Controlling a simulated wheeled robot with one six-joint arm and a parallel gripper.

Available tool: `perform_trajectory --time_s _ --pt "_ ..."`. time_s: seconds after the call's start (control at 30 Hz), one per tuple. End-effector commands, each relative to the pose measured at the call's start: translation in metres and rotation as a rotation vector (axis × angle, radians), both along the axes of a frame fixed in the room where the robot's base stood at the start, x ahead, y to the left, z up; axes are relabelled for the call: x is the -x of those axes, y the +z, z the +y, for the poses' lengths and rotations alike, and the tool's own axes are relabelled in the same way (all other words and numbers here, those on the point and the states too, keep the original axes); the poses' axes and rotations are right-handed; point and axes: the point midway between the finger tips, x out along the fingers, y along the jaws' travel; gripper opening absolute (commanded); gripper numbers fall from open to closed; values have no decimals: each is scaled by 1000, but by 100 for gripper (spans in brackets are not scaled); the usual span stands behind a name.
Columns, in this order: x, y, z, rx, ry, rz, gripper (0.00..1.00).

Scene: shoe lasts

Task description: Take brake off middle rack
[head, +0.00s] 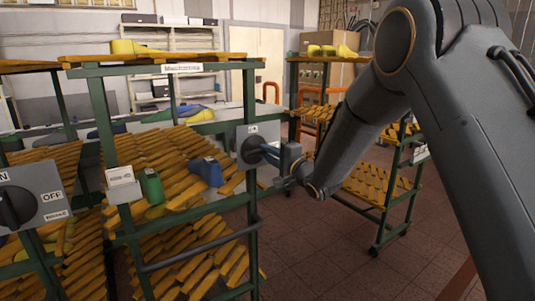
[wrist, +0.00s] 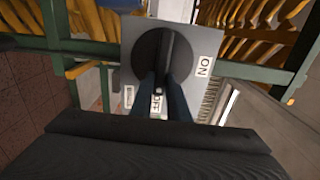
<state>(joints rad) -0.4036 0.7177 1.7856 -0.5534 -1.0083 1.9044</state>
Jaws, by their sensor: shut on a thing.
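The middle rack (head: 98,116) is a green metal frame with slatted wooden shelves and a label on its top. A grey brake box with a round dark knob (head: 251,148) is fixed to its right front post. The knob (wrist: 152,52) fills the upper middle of the wrist view, with an ON label (wrist: 204,66) on its right and an OFF label (wrist: 157,103) below it. My gripper (head: 266,151) reaches it from the right. Its two fingers (wrist: 164,82) are shut on the knob's raised ridge, which lines up with the OFF label.
Another rack on the left carries a similar brake box (head: 36,195) with ON and OFF labels. A third rack (head: 375,187) stands behind my arm on the right. A green last (head: 151,186) and a blue last (head: 207,171) sit on the middle rack. Tiled floor (head: 310,245) lies open in front.

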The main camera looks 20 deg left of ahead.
Motion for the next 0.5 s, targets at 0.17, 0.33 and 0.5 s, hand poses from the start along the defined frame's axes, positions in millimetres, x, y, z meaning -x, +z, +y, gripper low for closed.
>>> perform_trajectory --time_s 0.17,0.33,0.5 --pt "0 -1 -1 0 -1 3 33" --pt "0 -1 0 0 -1 1 34" --pt "1 0 -2 0 -1 0 34"
